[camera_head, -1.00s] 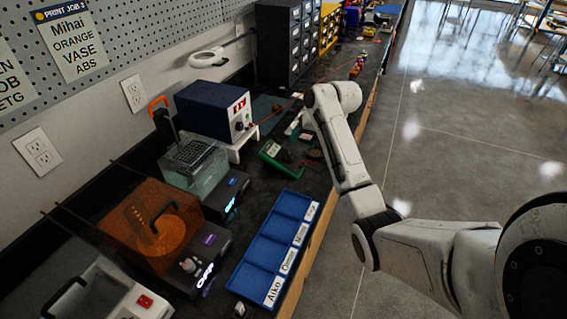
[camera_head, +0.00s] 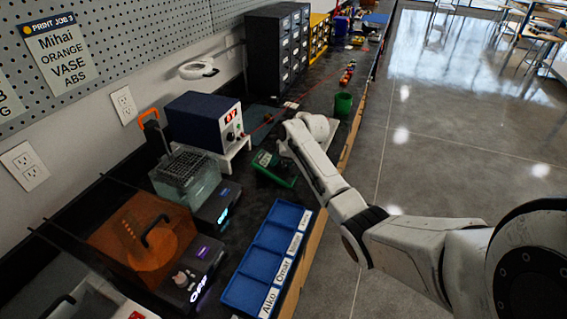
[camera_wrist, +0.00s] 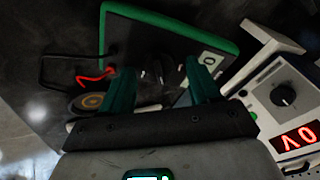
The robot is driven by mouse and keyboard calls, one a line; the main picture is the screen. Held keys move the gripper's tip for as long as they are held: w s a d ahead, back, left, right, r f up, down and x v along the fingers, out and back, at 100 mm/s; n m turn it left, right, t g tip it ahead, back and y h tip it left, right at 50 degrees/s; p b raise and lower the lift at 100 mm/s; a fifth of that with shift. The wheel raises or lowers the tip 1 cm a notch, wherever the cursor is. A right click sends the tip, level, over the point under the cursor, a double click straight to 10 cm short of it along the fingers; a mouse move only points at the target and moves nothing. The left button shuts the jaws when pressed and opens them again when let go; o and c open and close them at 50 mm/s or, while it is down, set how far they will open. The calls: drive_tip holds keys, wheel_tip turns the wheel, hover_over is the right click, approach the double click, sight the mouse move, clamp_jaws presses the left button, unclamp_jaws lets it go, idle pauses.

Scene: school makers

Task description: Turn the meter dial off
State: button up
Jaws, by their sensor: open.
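The meter is a dark device with a green rim. In the head view the meter (camera_head: 275,168) lies on the bench, partly covered by my arm. In the wrist view the meter (camera_wrist: 172,22) fills the upper middle. A dark dial (camera_wrist: 160,68) with pale marks around it shows dimly on its face. My gripper (camera_wrist: 157,76) is open, its two teal fingers spread on either side of the dial area. I cannot tell whether they touch the dial. The gripper's fingers are hidden in the head view.
A blue power supply (camera_head: 203,123) with a red display stands on a white stand beside the meter; its knob and display (camera_wrist: 297,137) also show in the wrist view. A red lead (camera_wrist: 97,76) lies near the meter. A blue labelled tray (camera_head: 262,240) is in front. A green cup (camera_head: 343,104) stands beyond my arm.

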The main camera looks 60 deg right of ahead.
drive_tip(key=shift+c, duration=0.3)
drive_tip(key=c, duration=0.9)
drive_tip(key=shift+c, duration=0.2)
drive_tip(key=n, duration=0.3)
drive_tip(key=n+b, duration=0.1)
drive_tip(key=n, duration=0.2)
drive_tip(key=shift+f+t+y, duration=0.1)
drive_tip(key=shift+t+y, duration=0.3)
drive_tip(key=n+y+b, duration=0.1)
drive_tip(key=n+b, duration=0.1)
drive_tip(key=n, duration=0.4)
